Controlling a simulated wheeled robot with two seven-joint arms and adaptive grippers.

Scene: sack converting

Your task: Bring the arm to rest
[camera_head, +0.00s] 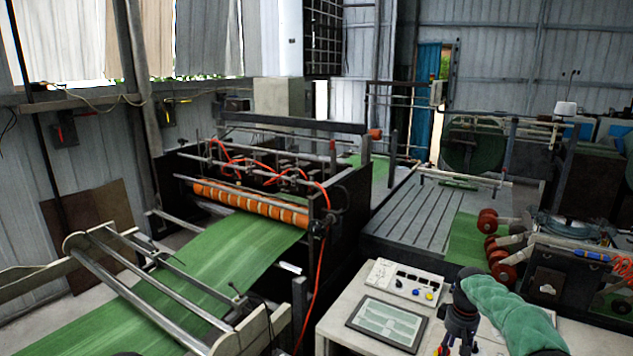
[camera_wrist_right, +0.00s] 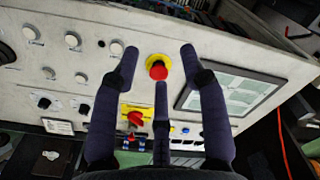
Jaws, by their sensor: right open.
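My right arm, in a green sleeve (camera_head: 505,305), comes in from the lower right in the head view. Its dark gripper (camera_head: 458,325) is over the right end of a pale control desk. In the right wrist view the gripper (camera_wrist_right: 160,65) has its dark fingers spread, with nothing between them. Beyond the fingertips is a red mushroom button (camera_wrist_right: 158,70) on a yellow base; I cannot tell whether they touch. A red and yellow rotary switch (camera_wrist_right: 136,117) lies between the fingers in the picture.
The desk carries a flat screen (camera_head: 387,322) and a raised panel (camera_head: 405,281) with knobs. A machine with an orange roller (camera_head: 250,203) and green sheet (camera_head: 200,255) stands to the left. Red rollers (camera_head: 497,250) stand behind my right arm.

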